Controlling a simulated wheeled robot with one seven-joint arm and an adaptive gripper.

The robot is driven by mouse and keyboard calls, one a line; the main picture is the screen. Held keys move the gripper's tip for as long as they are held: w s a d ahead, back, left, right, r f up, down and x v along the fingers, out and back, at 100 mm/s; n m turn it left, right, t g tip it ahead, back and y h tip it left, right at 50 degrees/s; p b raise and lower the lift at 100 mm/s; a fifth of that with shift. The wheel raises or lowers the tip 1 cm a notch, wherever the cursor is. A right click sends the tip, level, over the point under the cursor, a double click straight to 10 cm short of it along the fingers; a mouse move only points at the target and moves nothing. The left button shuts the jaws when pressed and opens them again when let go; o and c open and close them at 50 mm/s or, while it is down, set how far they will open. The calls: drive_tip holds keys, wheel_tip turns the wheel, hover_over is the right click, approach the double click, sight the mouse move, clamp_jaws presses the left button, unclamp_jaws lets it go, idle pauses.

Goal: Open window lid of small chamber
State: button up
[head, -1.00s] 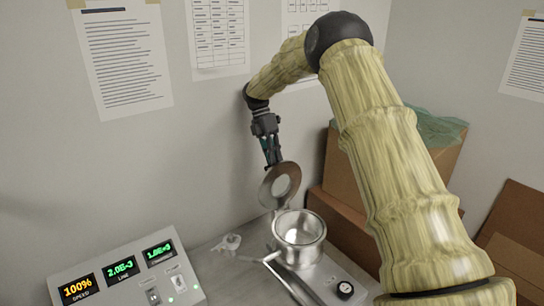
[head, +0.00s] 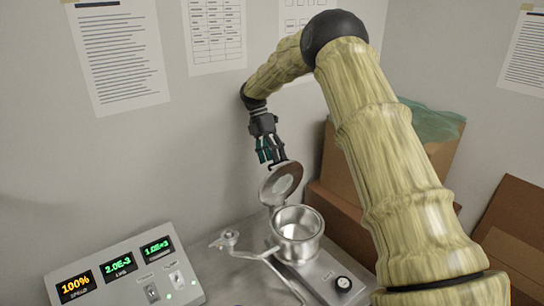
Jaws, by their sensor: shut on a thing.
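The small chamber (head: 297,247) is a round metal cup with its mouth uncovered. Its window lid (head: 270,193), a metal ring around a pale round pane, stands tilted up at the chamber's back-left rim. My gripper (head: 271,161) reaches down from above to the lid's upper edge and is shut on it there. The exact contact is small and hard to make out. A metal clamp-like part (head: 228,238) and a bar (head: 258,255) are left of the chamber.
A control box (head: 125,270) with lit displays stands at the lower left. Cardboard boxes (head: 342,212) stand close on the right. The wall with paper sheets (head: 120,55) is behind my arm.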

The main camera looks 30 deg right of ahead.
drive_tip(key=shift+f, duration=0.25)
drive_tip(key=shift+c, duration=0.4)
drive_tip(key=shift+r, duration=0.25)
drive_tip(key=shift+c, duration=0.6)
wheel_tip(320, 180, up, 9)
drive_tip(key=shift+r, duration=0.1)
drive_tip(key=shift+c, duration=0.9)
drive_tip(key=shift+r, duration=0.4)
drive_tip(key=shift+d, duration=0.1)
